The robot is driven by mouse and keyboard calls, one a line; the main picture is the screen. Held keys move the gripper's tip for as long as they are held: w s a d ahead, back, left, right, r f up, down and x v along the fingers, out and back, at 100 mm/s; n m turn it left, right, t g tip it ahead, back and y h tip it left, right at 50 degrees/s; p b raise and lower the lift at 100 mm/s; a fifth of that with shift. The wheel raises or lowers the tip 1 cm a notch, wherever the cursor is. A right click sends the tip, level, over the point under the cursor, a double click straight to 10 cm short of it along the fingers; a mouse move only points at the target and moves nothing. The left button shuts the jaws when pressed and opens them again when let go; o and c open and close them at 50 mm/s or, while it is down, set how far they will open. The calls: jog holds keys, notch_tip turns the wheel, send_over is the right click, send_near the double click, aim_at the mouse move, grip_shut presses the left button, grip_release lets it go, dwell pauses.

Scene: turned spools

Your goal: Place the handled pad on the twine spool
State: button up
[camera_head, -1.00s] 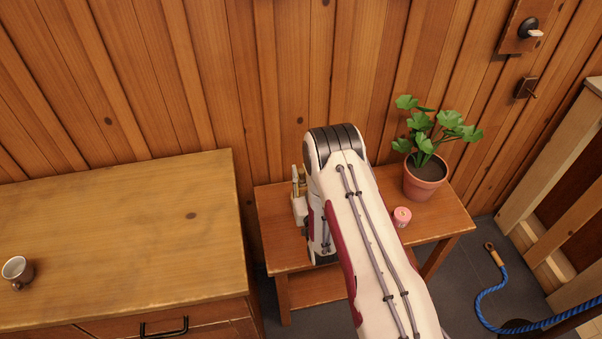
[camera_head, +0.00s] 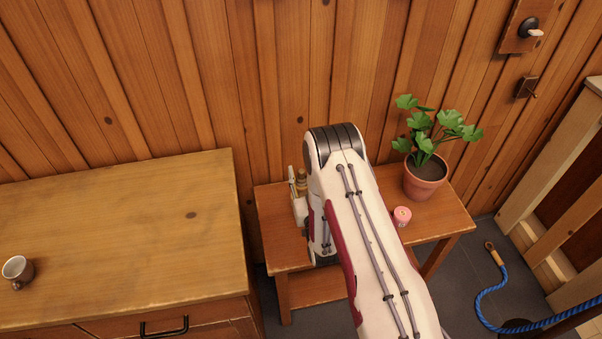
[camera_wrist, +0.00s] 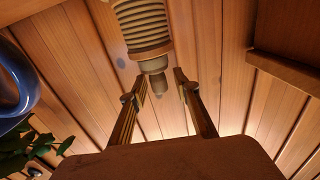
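The twine spool (camera_wrist: 143,25), tan and ribbed, shows at the top of the wrist view.
The small wooden table (camera_head: 440,222) holds a potted plant (camera_head: 424,178) and a pink cylinder (camera_head: 402,217) right of my arm. A plank wall rises behind. A blue curved thing (camera_wrist: 32,75) shows in the wrist view.

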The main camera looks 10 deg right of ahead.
jog(key=s, duration=0.7)
dwell(0.7)
jog(key=shift+w+r, duration=0.25)
jog(key=shift+r, duration=0.1)
notch_tip(320, 180, up, 17)
jog(key=g, duration=0.5)
send_over(302, 174)
jog(key=s, duration=0.2)
jog(key=s+r+g, duration=0.1)
jog(key=s+r, duration=0.4)
jog(key=r, duration=0.2)
jog(key=s+r+g, duration=0.3)
jog(key=s+r, duration=0.1)
jog(key=s, duration=1.3)
jog(key=s+d+r+g, duration=0.1)
jog(key=s+r+g, duration=0.2)
jog(key=s, duration=1.4)
jog(key=shift+v, duration=1.1)
